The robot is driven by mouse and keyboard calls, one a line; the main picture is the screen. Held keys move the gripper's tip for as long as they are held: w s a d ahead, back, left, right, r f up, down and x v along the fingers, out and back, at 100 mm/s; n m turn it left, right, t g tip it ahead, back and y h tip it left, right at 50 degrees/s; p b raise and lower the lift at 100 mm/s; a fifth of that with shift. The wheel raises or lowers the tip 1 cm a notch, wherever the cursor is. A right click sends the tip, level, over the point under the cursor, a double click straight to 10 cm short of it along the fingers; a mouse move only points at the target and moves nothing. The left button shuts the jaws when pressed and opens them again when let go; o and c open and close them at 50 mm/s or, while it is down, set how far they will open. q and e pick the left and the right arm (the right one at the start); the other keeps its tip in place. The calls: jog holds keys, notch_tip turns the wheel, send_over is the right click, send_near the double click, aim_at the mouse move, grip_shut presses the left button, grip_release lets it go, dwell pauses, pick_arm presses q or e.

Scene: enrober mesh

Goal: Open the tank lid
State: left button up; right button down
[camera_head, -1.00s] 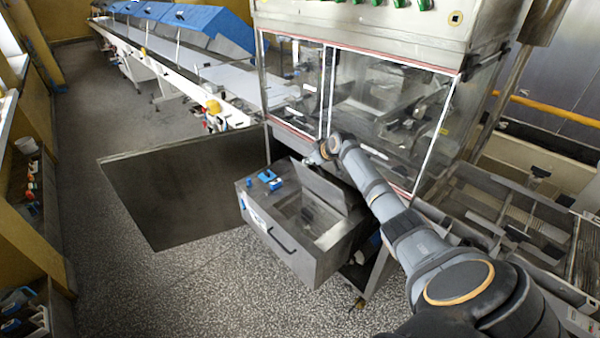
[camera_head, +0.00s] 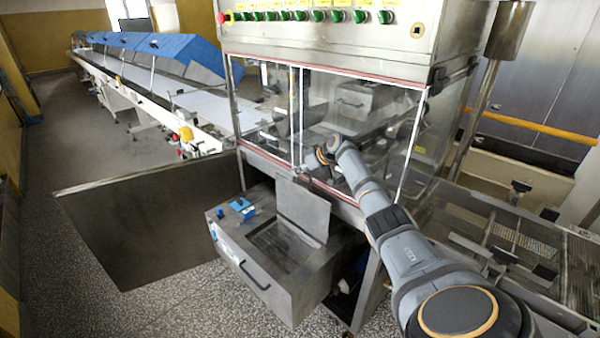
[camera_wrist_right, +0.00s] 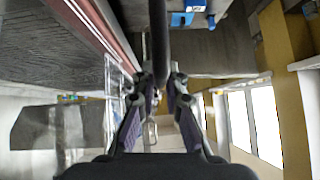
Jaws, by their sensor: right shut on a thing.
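In the right wrist view, my gripper's fingers (camera_wrist_right: 160,85) are closed around the end of a dark narrow bar (camera_wrist_right: 158,40), which seems to belong to the lid. My left gripper is not in view.
The glazed machine front (camera_head: 350,120) stands right behind the lid and my right wrist. Blue fittings (camera_head: 241,206) sit on the tank's left rim. A dark flat panel (camera_head: 140,220) lies left of the tank, with speckled floor around it. A long conveyor (camera_head: 165,85) runs off back left.

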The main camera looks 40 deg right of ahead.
jog(key=shift+f, duration=0.2)
jog(key=c, duration=1.4)
grip_release()
jog(key=shift+w+d, duration=0.1)
jog(key=shift+r, duration=0.1)
jog(key=a+v, duration=0.1)
jog(key=v, duration=0.6)
jog(key=shift+s+d, duration=0.25)
jog(key=shift+d, duration=0.2)
